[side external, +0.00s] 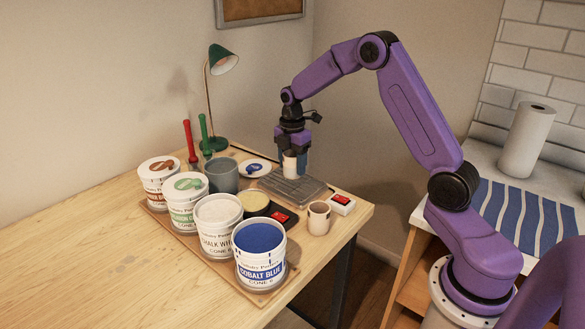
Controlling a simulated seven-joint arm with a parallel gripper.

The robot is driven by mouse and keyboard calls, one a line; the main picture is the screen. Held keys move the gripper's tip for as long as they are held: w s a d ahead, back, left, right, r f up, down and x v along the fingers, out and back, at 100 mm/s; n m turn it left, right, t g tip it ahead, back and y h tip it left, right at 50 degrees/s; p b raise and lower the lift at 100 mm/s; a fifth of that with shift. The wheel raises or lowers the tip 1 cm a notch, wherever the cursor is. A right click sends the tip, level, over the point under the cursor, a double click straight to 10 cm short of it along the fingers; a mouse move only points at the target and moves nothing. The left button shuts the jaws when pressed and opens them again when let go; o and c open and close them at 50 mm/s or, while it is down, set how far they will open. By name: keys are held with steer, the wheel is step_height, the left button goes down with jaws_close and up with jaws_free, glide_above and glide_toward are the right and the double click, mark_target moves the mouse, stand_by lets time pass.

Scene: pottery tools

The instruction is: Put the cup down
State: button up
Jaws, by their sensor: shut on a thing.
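A small cream cup (290,164) is between the fingers of my gripper (292,151), over a flat grey rack-like tray (318,193). My gripper is shut on this cup from above. The cup looks upright. I cannot tell whether its base touches the tray or is slightly above it. A blue-grey shape shows right beside the cup, partly hidden, and I cannot make it out. A second cup, cream-brown with a handle (319,219), stands on the table to the front right of the tray.
Paint tubs stand on a board at the front left, including a cobalt blue one (259,262). A grey pot (222,177), a plate (254,167), a yellow round pad (254,204), red-and-black pads (284,216) and a green lamp (224,59) are close by. The table's left part is clear.

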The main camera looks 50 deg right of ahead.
steer(key=shift+f, duration=0.9)
steer(key=shift+f, duration=0.15)
steer(key=o, duration=1.1)
